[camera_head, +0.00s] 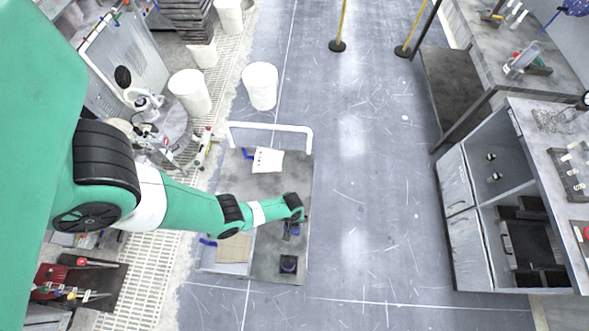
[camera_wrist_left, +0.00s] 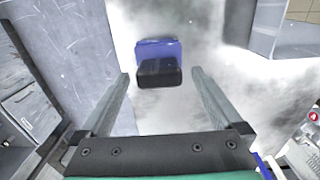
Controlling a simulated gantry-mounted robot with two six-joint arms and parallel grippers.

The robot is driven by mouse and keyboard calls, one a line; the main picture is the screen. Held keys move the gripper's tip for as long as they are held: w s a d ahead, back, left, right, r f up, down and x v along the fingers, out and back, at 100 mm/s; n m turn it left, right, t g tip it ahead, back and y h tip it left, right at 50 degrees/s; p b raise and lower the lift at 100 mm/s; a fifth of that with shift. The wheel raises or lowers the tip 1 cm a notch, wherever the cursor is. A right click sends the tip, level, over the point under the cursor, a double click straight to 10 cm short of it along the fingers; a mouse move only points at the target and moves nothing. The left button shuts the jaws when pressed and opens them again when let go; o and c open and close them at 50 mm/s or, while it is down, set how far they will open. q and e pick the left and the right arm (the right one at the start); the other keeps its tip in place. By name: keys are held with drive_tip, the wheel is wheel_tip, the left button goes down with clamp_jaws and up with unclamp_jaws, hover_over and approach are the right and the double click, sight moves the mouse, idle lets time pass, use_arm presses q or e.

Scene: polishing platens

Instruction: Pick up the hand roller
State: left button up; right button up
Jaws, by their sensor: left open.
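My left gripper (camera_head: 291,232) hangs over the right side of the cart top. In the left wrist view its two grey fingers (camera_wrist_left: 160,76) are spread apart. A small blue and black object (camera_wrist_left: 158,60), which may be the hand roller, shows just past and between the fingertips, with its black part nearer to me. No grip on it is visible. In the head view the gripper partly covers the surface there. A dark square item (camera_head: 289,264) sits just below the gripper on the cart; I cannot tell which of these is the roller. My right gripper is not seen.
The cart (camera_head: 300,170) has a white push handle (camera_head: 270,127) at its far end. A white sheet (camera_head: 267,160) and a tan tray (camera_head: 234,250) lie on it. A white bin (camera_head: 260,86) stands beyond. Open floor (camera_head: 370,200) lies right, before the grey cabinet (camera_head: 462,210).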

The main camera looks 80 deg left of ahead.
sight(293, 225)
use_arm(q)
drive_tip(key=shift+f, duration=0.15)
wheel_tip(293, 225, down, 5)
drive_tip(key=b, duration=0.5)
drive_tip(key=shift+f, duration=0.1)
drive_tip(key=shift+w+r, duration=0.1)
drive_tip(key=shift+r, duration=0.1)
clamp_jaws()
